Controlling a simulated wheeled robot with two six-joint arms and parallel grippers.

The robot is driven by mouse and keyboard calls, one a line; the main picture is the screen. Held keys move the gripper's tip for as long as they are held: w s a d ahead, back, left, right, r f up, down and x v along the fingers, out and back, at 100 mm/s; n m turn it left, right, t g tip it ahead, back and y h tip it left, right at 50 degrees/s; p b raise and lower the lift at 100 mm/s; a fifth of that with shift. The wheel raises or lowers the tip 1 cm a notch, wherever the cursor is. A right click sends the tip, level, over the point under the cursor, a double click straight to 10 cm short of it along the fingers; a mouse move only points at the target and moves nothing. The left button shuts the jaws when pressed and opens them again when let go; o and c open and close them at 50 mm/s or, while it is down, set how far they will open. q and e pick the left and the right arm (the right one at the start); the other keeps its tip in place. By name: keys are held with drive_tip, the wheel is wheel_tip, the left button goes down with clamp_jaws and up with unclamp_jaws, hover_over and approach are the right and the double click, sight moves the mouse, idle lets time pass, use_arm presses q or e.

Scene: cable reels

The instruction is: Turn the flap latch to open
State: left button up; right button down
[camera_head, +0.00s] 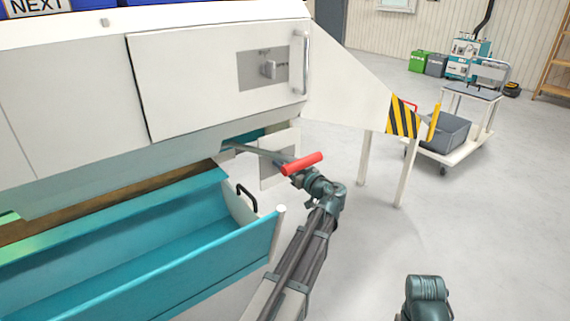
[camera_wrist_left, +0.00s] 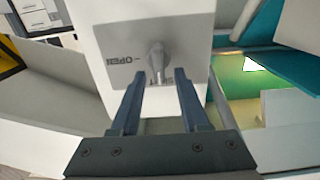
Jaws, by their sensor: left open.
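The flap latch (camera_wrist_left: 155,60) is a small grey knob on a grey plate (camera_wrist_left: 117,42). In the left wrist view it reads upside down, with OPEN to the left of the knob and another label partly hidden below it. The plate sits on a narrow white panel, which shows below the machine body in the head view (camera_head: 293,143). My left gripper (camera_wrist_left: 158,76) is open, its fingertips on either side of the knob's lower end; contact is not clear. In the head view its fingers are hidden behind a red handle. My right gripper is out of view.
A red-handled lever (camera_head: 303,163) stands close to my left wrist. A teal trough (camera_head: 140,255) with a black handle lies to the left. Another knob (camera_head: 268,69) is on the large upper door.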

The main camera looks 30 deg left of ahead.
use_arm(q)
drive_tip(key=shift+c, duration=0.3)
clamp_jaws()
drive_tip(key=shift+m, duration=0.3)
drive_tip(key=shift+w+d+f+m+b, duration=0.1)
drive_tip(key=shift+w+f+m+b, duration=0.2)
drive_tip(key=shift+m, duration=2.55)
drive_tip(key=shift+w+d+f+m+b, duration=0.15)
drive_tip(key=shift+f+m+b, duration=0.25)
drive_tip(key=shift+m, duration=2.5)
drive_tip(key=shift+w+d+f+m+b, duration=0.1)
drive_tip(key=shift+w+f+m+b, duration=0.2)
drive_tip(key=shift+m, duration=2.55)
